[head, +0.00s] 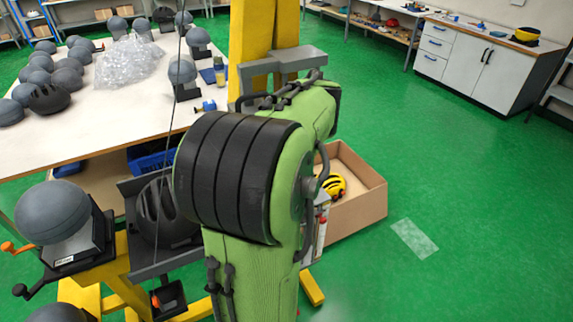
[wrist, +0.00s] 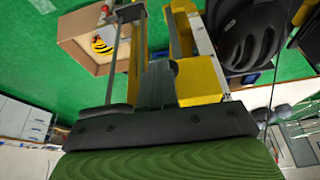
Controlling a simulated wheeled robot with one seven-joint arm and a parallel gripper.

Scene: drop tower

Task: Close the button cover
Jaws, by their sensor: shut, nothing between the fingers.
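My gripper (wrist: 160,72) shows in the wrist view, with its dark fingers together and nothing between them. In the head view my green arm hides it. A small red spot on a pale part (wrist: 104,10) shows at the top of the wrist view, left of the fingers and apart from them. It may be the button, but it is too small to tell. I cannot make out a button cover or whether it is open. A narrow pale panel (head: 320,228) on the tower shows beside my arm in the head view, partly hidden.
A yellow tower post (head: 252,40) stands behind my arm. A cardboard box (head: 355,212) with a yellow-black helmet (head: 334,186) is right of it. Grey headforms and a dark helmet (head: 165,212) stand left. A white table (head: 110,120) is behind.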

